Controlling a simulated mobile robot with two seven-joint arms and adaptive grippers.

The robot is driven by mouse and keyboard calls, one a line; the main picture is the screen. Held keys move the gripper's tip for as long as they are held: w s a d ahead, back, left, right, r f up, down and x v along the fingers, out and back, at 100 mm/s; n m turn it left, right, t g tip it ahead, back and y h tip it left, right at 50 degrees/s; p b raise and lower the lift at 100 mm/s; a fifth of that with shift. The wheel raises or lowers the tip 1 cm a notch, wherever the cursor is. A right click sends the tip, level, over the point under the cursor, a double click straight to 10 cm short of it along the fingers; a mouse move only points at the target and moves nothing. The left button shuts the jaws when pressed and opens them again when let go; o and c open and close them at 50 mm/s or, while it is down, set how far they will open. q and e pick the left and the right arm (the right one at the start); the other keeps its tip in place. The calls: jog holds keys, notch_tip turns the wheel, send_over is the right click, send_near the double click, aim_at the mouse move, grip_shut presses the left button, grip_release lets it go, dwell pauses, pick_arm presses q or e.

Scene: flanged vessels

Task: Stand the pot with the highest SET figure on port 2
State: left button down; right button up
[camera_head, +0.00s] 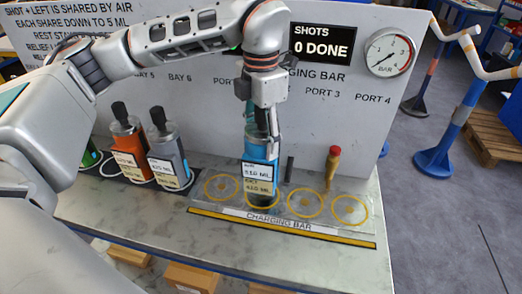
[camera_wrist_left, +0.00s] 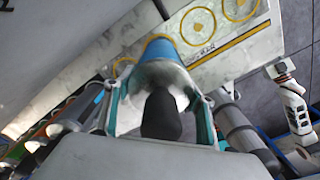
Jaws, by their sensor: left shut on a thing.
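In the left wrist view the gripper (camera_wrist_left: 160,115) closes around the pot's dark knob, with the blue body (camera_wrist_left: 162,48) beyond. Whether its base touches the port is unclear. An orange pot (camera_head: 127,137) and a grey-blue pot (camera_head: 167,142), both labelled, stand at the left. My right gripper is not in view.
The other three rings, including the leftmost (camera_head: 222,187) and rightmost (camera_head: 349,209), are empty. A red-topped brass valve (camera_head: 333,168) and a dark post (camera_head: 290,168) stand behind them. A green pot (camera_head: 88,154) is partly hidden. The shots sign (camera_head: 322,43) reads 0 DONE.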

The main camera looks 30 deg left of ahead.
pick_arm(q)
jog(key=shift+f, duration=1.95)
jog(key=c, duration=0.8)
grip_release()
jog(key=shift+f, duration=0.15)
notch_tip(320, 180, up, 12)
jog(key=shift+r, duration=0.15)
